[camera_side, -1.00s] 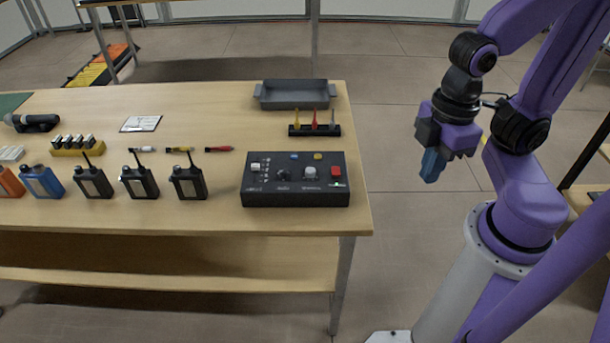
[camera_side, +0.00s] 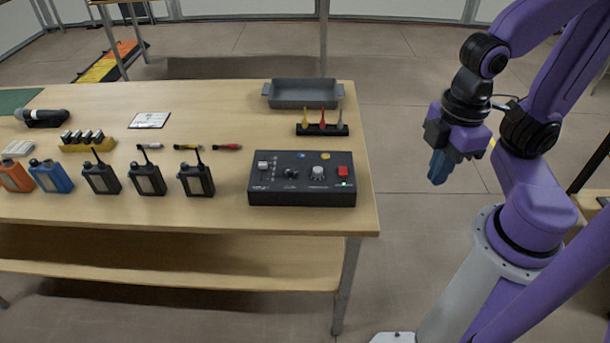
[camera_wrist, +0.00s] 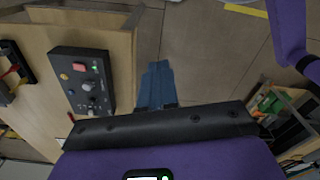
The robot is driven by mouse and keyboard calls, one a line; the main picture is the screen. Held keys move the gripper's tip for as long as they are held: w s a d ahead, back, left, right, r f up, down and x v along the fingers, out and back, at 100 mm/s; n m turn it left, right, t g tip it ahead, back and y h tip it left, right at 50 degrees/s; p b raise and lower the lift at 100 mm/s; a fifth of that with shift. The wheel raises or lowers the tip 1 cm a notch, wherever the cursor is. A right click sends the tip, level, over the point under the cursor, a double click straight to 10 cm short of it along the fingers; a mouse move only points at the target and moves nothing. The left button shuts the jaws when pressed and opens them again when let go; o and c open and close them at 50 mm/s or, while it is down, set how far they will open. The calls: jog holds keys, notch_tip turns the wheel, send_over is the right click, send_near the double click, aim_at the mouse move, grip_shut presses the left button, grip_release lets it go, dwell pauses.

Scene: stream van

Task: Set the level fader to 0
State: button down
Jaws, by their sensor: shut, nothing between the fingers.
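A dark control box (camera_side: 302,199) sits near the table's right end. Its pale fader cap (camera_side: 262,165) is at the box's far left, beside a column of small white marks, toward the back of its face; I cannot read the marks. The box also shows in the wrist view (camera_wrist: 70,88), at the left, where the fader is too small to make out clearly. My gripper (camera_side: 437,180) has blue fingers, shut and empty, pointing down over the floor right of the table, apart from the box. Its fingers also show in the wrist view (camera_wrist: 156,86).
The box also carries a pale knob (camera_side: 318,172), a dark knob (camera_side: 291,173) and a red button (camera_side: 343,171). Behind it stand a tool rack (camera_side: 322,130) and a grey tray (camera_side: 302,95). Several radios (camera_side: 148,180) stand to its left. Open floor lies between table and arm.

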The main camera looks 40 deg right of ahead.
jog(key=c, duration=1.3)
grip_release()
jog(key=shift+w+a, duration=0.1)
jog(key=shift+o, duration=0.9)
jog(key=w+a+r+m, duration=0.1)
jog(key=w+a+r, duration=0.1)
jog(key=w+a, duration=0.4)
jog(key=w, duration=0.3)
jog(key=m, duration=0.3)
send_over(263, 163)
notch_tip(263, 163, down, 3)
notch_tip(263, 163, down, 17)
jog(key=shift+a, duration=0.1)
grip_shut()
